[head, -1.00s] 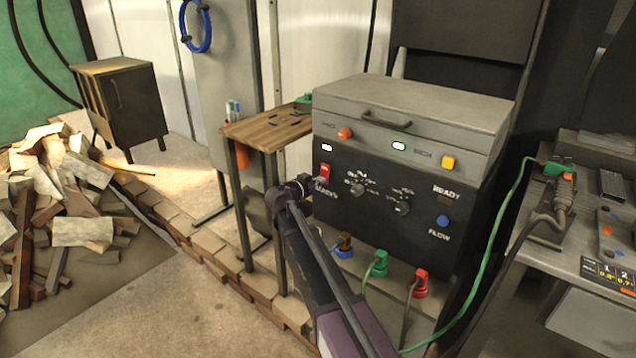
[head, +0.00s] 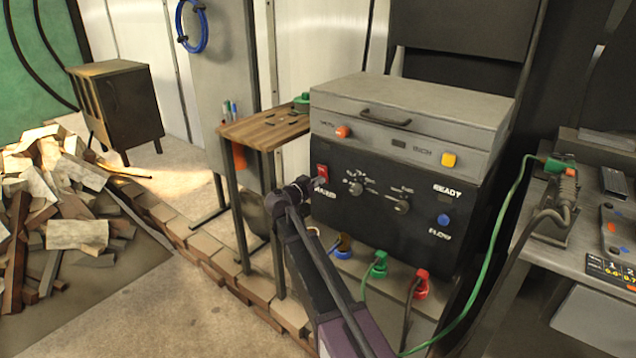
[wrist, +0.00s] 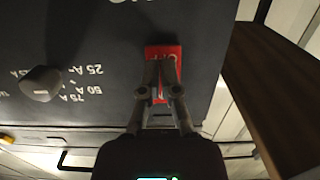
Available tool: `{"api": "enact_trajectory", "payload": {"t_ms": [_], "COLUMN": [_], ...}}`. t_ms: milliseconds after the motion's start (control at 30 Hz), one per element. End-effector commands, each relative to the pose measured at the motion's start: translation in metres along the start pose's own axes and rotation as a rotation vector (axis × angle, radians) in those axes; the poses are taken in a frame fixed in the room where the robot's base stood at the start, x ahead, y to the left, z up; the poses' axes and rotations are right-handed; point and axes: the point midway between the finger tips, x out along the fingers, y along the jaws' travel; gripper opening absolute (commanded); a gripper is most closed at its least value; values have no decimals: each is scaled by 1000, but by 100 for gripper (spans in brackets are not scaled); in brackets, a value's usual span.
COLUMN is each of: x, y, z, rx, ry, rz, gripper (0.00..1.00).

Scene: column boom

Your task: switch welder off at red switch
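The welder (head: 385,190) is a grey-topped box with a black front panel. Its red rocker switch (head: 322,172) is at the panel's upper left. In the wrist view the red switch (wrist: 163,57) shows pale lettering, partly hidden behind my fingers. My gripper (wrist: 160,64) has its fingertips drawn together right over the switch; I cannot tell whether they touch it. In the head view my gripper (head: 316,185) is at the panel's left edge, just below the switch. The small indicator window (head: 399,143) on the welder is dark.
A wooden-topped side table (head: 262,130) stands close on the left of the welder. Cable plugs, including a green one (head: 378,264) and a red one (head: 420,285), stick out below the panel. A metal bench (head: 570,240) is at the right. A wood pile (head: 60,200) lies far left.

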Motion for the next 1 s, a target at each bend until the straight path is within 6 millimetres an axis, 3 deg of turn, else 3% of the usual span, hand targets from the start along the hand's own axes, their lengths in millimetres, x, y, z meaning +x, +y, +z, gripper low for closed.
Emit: {"api": "enact_trajectory", "payload": {"t_ms": [267, 800, 1000], "x": [-21, -104, -120], "y": [-4, -4, -4], "z": [9, 32, 36], "rx": [1, 2, 2], "ry": [-2, -3, -3], "rz": [-6, -6, -5], "gripper": [0, 0, 0]}}
